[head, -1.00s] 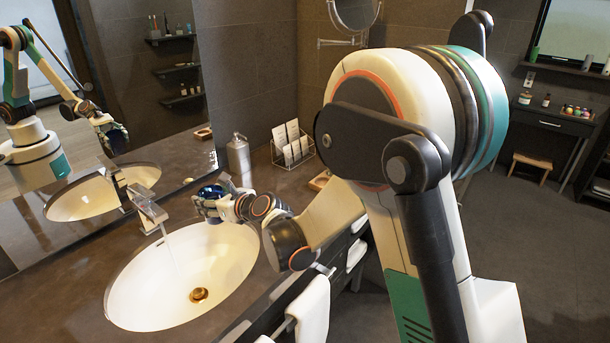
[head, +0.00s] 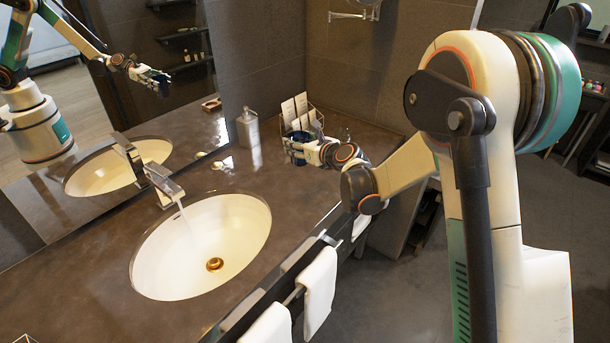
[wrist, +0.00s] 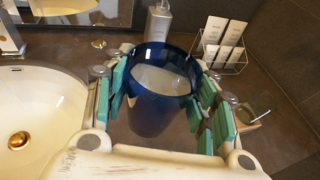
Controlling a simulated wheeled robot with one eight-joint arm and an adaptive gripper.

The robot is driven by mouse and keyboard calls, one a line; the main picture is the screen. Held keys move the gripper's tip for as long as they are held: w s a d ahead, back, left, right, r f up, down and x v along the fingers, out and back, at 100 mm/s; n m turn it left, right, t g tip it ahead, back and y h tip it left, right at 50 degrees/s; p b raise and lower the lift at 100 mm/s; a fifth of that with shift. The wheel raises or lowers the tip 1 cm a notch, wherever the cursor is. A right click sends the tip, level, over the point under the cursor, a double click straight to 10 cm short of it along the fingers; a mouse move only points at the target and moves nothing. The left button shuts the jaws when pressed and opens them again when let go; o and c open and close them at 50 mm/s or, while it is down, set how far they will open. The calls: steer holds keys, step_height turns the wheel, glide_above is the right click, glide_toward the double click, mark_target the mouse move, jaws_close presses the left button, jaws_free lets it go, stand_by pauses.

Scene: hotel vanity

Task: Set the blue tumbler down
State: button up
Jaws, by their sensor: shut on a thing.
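The blue tumbler (wrist: 150,112) is see-through dark blue and upright in the wrist view, with its open rim toward the camera. A pale level shows inside it, perhaps liquid. My gripper (wrist: 158,98) is shut on the tumbler, with teal finger pads on both sides. In the head view my gripper (head: 306,150) is over the counter to the right of the basin, in front of the card rack. The tumbler (head: 296,144) is small and partly covered by the fingers there. I cannot tell whether its base touches the counter.
The basin (head: 160,270) has water running from the tap (head: 162,184). A soap dispenser (head: 247,128) and a wire rack of cards (head: 314,116) stand at the back of the counter (head: 225,170). Towels (head: 319,290) hang along the front. A small tray (wrist: 252,118) lies right of the tumbler.

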step_height(320, 180, down, 14)
steer(key=b, duration=0.3)
steer(key=shift+f, duration=0.15)
steer(key=shift+f, duration=0.1)
steer(key=shift+f, duration=0.1)
steer(key=o, duration=1.1)
steer(key=shift+o, duration=0.2)
steer(key=shift+r, duration=0.2)
